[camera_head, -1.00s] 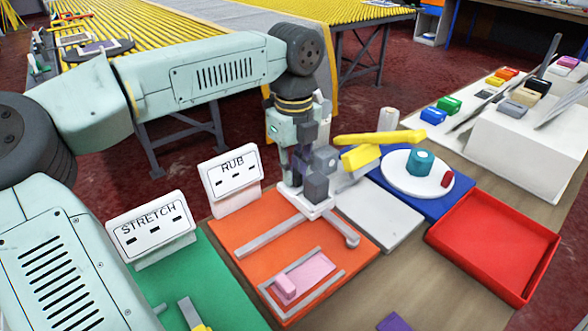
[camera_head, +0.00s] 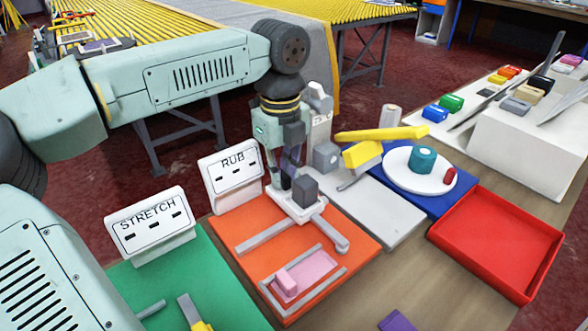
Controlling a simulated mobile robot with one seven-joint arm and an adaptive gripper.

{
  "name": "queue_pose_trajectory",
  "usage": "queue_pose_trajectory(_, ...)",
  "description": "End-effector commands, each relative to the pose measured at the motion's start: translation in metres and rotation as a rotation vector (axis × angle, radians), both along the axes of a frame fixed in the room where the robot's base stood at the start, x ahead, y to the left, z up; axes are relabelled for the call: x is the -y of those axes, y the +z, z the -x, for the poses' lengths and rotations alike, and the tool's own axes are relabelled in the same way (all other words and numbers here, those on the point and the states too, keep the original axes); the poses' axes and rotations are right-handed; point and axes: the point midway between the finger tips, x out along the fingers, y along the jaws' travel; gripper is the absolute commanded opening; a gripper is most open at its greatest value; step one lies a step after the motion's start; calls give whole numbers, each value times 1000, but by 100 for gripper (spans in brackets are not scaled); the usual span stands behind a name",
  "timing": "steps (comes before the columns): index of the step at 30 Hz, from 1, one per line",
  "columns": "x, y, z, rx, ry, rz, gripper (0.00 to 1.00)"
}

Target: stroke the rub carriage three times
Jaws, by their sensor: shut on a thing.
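The rub carriage (camera_head: 298,211) is a white slider with an upright dark grey block (camera_head: 305,191) on it. It sits on a grey rail (camera_head: 262,238) on the orange rub board (camera_head: 232,228). A grey bar (camera_head: 330,236) runs from near the carriage toward the lower right. My gripper (camera_head: 288,180) points down at the carriage and is shut on its dark grey part; the exact finger contact is partly hidden. A pink piece (camera_head: 315,268) with a small pink block (camera_head: 287,283) lies in a grey frame on the front of the board.
The RUB sign (camera_head: 233,175) stands close left of my gripper. A yellow-handled tool (camera_head: 378,134) and a grey block (camera_head: 326,156) are close behind to the right. A white plate (camera_head: 385,221), a blue board (camera_head: 455,199) and a red tray (camera_head: 497,245) lie right. The STRETCH sign (camera_head: 150,222) is left.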

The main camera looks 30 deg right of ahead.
Motion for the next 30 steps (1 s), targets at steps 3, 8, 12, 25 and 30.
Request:
queue_pose_trajectory(3, -13, 0, 2, 3, 4, -1, 0)
queue_pose_trajectory(8, -14, 1, 3, 2, 1, 0, 0)
queue_pose_trajectory(12, -14, 1, 3, 3, 1, -1, 0)
queue_pose_trajectory(25, -14, 0, 3, 2, 1, 0, 35)
queue_pose_trajectory(30, -14, 1, 3, 2, 1, 0, 35)
